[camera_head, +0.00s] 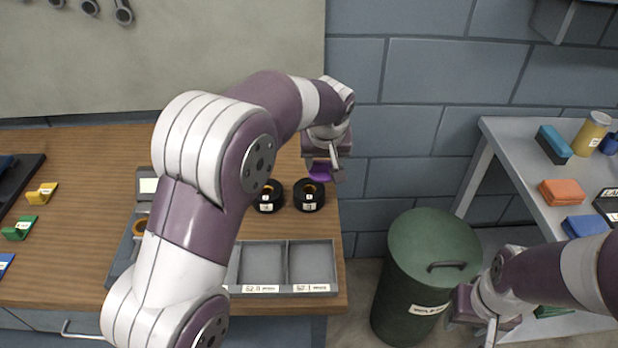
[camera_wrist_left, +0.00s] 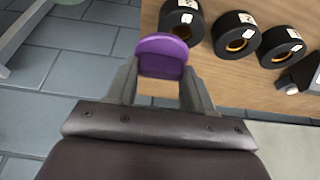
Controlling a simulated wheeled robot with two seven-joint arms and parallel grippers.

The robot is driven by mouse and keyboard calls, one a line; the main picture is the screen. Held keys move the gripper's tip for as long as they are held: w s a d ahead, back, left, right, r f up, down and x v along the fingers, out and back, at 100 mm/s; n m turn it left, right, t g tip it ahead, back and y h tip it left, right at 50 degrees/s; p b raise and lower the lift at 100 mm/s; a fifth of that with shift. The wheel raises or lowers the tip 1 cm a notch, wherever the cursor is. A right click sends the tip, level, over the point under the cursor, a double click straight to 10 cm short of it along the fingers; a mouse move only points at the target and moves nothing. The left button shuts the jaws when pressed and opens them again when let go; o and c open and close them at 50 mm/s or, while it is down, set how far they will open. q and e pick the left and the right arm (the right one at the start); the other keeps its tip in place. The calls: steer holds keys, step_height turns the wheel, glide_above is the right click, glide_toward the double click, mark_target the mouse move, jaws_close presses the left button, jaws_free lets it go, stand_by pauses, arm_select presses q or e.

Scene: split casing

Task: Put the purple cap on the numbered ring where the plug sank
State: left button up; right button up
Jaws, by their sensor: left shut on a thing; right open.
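My left gripper (camera_head: 324,168) is shut on the purple cap (camera_head: 319,173) and holds it up near the right end of the wooden table. The cap (camera_wrist_left: 162,56) also shows between the fingers in the left wrist view. Two black rings (camera_head: 268,197) (camera_head: 308,195) with small white labels stand on the table just below the cap. The left wrist view shows three black rings (camera_wrist_left: 182,19) (camera_wrist_left: 236,34) (camera_wrist_left: 281,46) with orange inner rims, apart from the cap. Their numbers are too small to read. My right gripper (camera_head: 488,328) is open, low at the right. I cannot make out a plug.
A grey divided tray (camera_head: 316,287) sits at the table's front edge, partly behind my left arm. A grey device (camera_head: 145,186) stands left of that arm. A green bin (camera_head: 425,265) is on the floor, right of the table. A grey shelf table (camera_head: 510,140) holds coloured blocks.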

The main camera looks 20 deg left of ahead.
arm_select(q)
steer(key=a, duration=0.1)
steer(key=a+f, duration=0.1)
steer(key=a, duration=0.1)
steer(key=shift+w+f, duration=0.2)
steer(key=shift+f, duration=0.1)
step_height(320, 180, down, 4)
steer(key=shift+w+a+f, duration=0.1)
steer(key=shift+f, duration=0.1)
steer(key=o, duration=1)
steer(key=shift+f, duration=0.1)
